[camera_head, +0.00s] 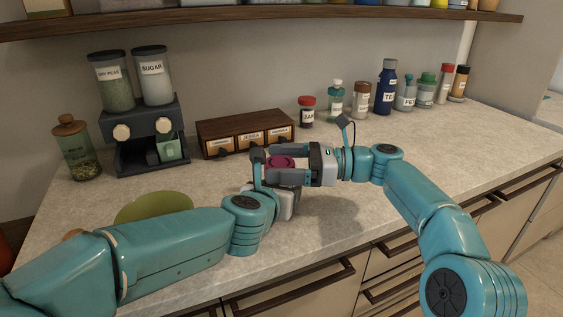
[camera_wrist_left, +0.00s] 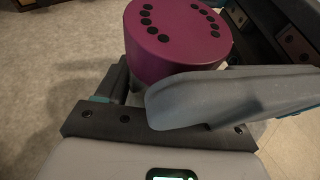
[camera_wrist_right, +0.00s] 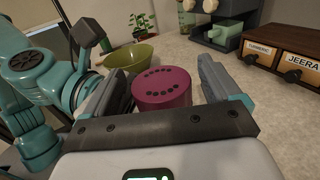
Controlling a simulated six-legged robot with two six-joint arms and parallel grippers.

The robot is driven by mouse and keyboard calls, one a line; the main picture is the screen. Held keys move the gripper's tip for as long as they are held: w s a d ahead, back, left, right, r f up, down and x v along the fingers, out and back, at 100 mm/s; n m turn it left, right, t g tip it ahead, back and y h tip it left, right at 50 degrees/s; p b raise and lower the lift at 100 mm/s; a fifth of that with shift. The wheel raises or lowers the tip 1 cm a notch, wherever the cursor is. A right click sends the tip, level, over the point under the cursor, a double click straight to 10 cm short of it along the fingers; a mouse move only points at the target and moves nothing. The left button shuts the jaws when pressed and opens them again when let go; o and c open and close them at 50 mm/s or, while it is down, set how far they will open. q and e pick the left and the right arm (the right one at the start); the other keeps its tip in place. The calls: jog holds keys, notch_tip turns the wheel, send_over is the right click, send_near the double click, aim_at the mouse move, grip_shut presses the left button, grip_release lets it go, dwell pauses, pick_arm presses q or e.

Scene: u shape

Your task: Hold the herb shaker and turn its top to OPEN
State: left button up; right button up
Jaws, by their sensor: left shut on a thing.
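The herb shaker's round magenta top (camera_head: 281,163) stands above the counter in the head view. It also shows in the left wrist view (camera_wrist_left: 178,42), with rows of dark holes, and in the right wrist view (camera_wrist_right: 162,88). The shaker's body is mostly hidden by the grippers. My left gripper (camera_head: 274,184) is shut on the shaker from below, under the top. My right gripper (camera_head: 275,160) is open, with one finger on each side of the top. In the right wrist view, a gap shows between the top and the right-hand finger. No OPEN mark is readable.
A wooden drawer box (camera_head: 246,134) stands behind the grippers, and a dispenser (camera_head: 150,120) is left of it. A green bowl (camera_head: 153,206) sits behind my left arm. Several bottles line the wall at the right. The counter (camera_head: 440,150) is clear on the right.

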jog(key=d, duration=1.2)
jog(key=shift+s, duration=0.35)
